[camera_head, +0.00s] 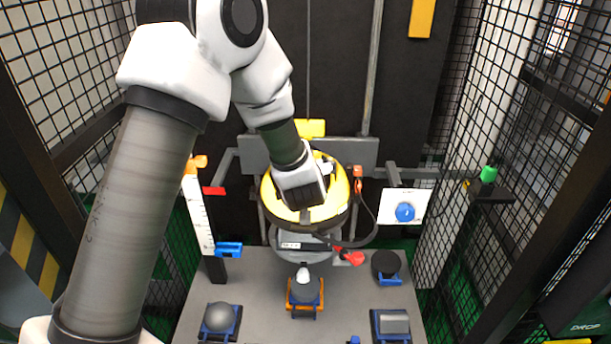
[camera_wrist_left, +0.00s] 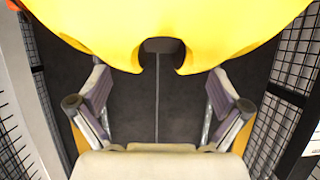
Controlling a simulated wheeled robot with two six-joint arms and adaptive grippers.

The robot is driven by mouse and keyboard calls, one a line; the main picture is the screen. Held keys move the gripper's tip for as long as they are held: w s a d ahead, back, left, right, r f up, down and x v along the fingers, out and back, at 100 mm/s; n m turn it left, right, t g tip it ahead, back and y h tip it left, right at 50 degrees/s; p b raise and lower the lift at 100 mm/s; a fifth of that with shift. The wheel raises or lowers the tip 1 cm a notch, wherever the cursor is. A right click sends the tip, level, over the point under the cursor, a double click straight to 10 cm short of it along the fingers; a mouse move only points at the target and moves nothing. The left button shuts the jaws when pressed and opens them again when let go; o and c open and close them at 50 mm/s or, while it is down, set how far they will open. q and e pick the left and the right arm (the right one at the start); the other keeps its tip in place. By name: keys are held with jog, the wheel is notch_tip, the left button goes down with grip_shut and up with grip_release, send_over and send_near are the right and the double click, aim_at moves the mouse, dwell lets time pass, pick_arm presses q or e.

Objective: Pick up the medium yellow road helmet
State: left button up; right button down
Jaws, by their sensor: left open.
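The yellow helmet (camera_head: 342,210) sits on a grey headform-like mount (camera_head: 290,243) at the drop tower in the middle of the head view. My left gripper (camera_head: 307,205) is over the helmet and hides much of its middle. In the left wrist view the helmet (camera_wrist_left: 160,25) fills the top, with a notch in its lower edge. My left gripper (camera_wrist_left: 160,82) is open there, its two fingers spread below the helmet edge, with nothing between them. Whether a finger touches the helmet cannot be told. My right gripper is out of view.
A white ruler plate (camera_head: 197,215) stands left, a blue knob (camera_head: 405,212) right. Black mesh fence (camera_head: 470,130) closes both sides.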

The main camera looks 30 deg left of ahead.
pick_arm(q)
jog(key=x, duration=0.2)
jog(key=shift+w+a+f, duration=0.15)
jog(key=shift+w, duration=0.05)
jog(key=shift+s+d+r, duration=0.25)
jog(key=shift+s+d, duration=0.05)
jog(key=shift+c, duration=0.7)
jog(key=shift+s+r, duration=0.1)
jog(key=c, duration=1.6)
